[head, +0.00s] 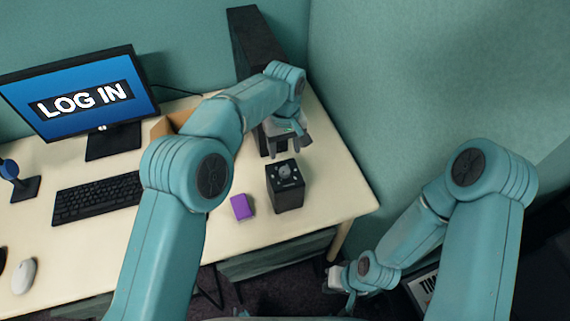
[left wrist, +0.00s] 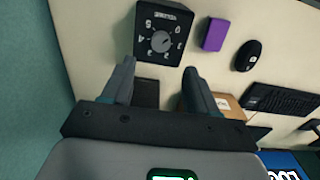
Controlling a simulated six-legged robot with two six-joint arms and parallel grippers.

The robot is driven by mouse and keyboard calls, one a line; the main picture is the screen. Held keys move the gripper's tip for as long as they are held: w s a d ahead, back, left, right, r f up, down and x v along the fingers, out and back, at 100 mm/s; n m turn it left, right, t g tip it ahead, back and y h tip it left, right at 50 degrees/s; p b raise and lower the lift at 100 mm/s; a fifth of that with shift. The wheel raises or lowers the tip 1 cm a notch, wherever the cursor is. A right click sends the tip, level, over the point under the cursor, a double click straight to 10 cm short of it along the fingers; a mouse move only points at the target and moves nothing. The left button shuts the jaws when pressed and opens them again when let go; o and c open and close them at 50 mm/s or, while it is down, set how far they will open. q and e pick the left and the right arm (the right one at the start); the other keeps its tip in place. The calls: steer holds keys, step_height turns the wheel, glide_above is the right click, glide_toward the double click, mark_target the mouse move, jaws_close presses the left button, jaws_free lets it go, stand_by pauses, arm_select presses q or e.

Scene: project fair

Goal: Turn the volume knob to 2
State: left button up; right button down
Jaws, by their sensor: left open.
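The volume box (head: 288,196) is a small black cube on the desk, with a round grey knob (head: 283,171) on its top face. In the left wrist view, the knob (left wrist: 161,41) sits in a ring of white numbers under a label that appears upside down. The knob's pointer is too small to read surely. My left gripper (head: 288,150) is open and empty, behind the box in the head view. In the left wrist view its fingers (left wrist: 158,68) are apart, pointing toward the box and not around the knob. My right gripper (head: 338,280) hangs low beyond the desk's front edge; its jaws are unclear.
A purple block (head: 242,207) lies left of the volume box. A black tower (head: 252,45) and a cardboard box (head: 166,125) stand behind. A monitor (head: 80,92), keyboard (head: 97,198) and white mouse (head: 23,275) are at left. Desk right of the volume box is clear.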

mark_target(285, 170)
arm_select(q)
steer(key=f, duration=0.2)
steer(key=f+p, duration=0.1)
steer(key=f, duration=0.1)
steer(key=s+f, duration=0.1)
steer(key=f, duration=0.1)
steer(key=shift+a+f, duration=0.1)
steer(key=shift+f, duration=0.2)
steer(key=shift+w+f+p, duration=0.2)
steer(key=shift+w+f, duration=0.05)
steer(key=shift+f, duration=0.35)
steer(key=shift+w+f+p, duration=0.15)
steer(key=shift+w+f, duration=0.1)
steer(key=shift+f, duration=0.35)
steer(key=shift+s+r, duration=0.2)
steer(key=shift+s, duration=0.1)
steer(key=shift+w+f, duration=0.15)
steer(key=shift+w, duration=0.05)
steer(key=c, duration=1)
steer(key=shift+s, duration=0.1)
steer(key=shift+c, duration=0.2)
